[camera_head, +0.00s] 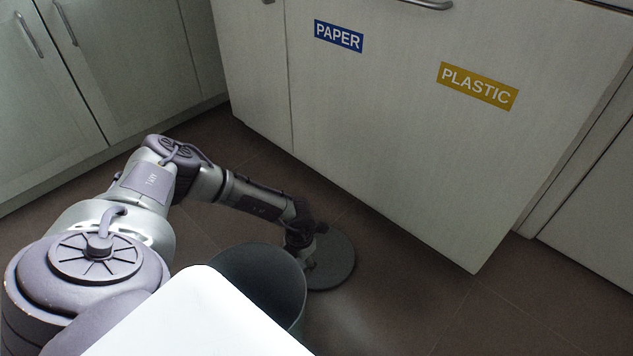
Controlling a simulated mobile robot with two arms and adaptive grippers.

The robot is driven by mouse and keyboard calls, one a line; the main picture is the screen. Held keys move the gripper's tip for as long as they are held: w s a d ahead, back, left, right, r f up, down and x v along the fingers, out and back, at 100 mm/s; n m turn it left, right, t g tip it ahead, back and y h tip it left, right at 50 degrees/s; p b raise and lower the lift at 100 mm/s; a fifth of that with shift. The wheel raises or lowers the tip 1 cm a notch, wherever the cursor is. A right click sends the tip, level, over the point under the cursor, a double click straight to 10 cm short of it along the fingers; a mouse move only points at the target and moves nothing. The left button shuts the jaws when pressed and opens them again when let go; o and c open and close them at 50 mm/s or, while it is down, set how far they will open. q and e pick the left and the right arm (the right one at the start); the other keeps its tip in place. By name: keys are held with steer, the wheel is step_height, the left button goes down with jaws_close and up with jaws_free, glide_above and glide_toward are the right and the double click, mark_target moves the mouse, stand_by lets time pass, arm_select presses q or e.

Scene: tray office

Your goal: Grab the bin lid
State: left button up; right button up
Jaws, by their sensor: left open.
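The bin lid (336,262) is a dark grey round disc just right of the bin. I cannot tell whether it lies flat on the floor or is tilted against the bin. The bin (262,268) is a grey cylinder with an open top, partly hidden by a white surface in front. My left gripper (308,259) is open, pointing down at the left edge of the lid, between it and the bin rim. Its fingers are dark and small, so contact with the lid cannot be made out. My right gripper is not in view.
A pale cabinet with a blue PAPER label (338,36) and a yellow PLASTIC label (478,86) stands behind the lid. More cabinets (130,60) line the left. Brown tiled floor (400,310) is clear to the right of the lid. A white surface (205,320) fills the bottom foreground.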

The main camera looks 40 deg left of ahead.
arm_select(q)
step_height(320, 180, down, 2)
steer(key=shift+f+b, duration=0.1)
steer(key=shift+b, duration=0.3)
jaws_close()
steer(key=shift+r, duration=0.3)
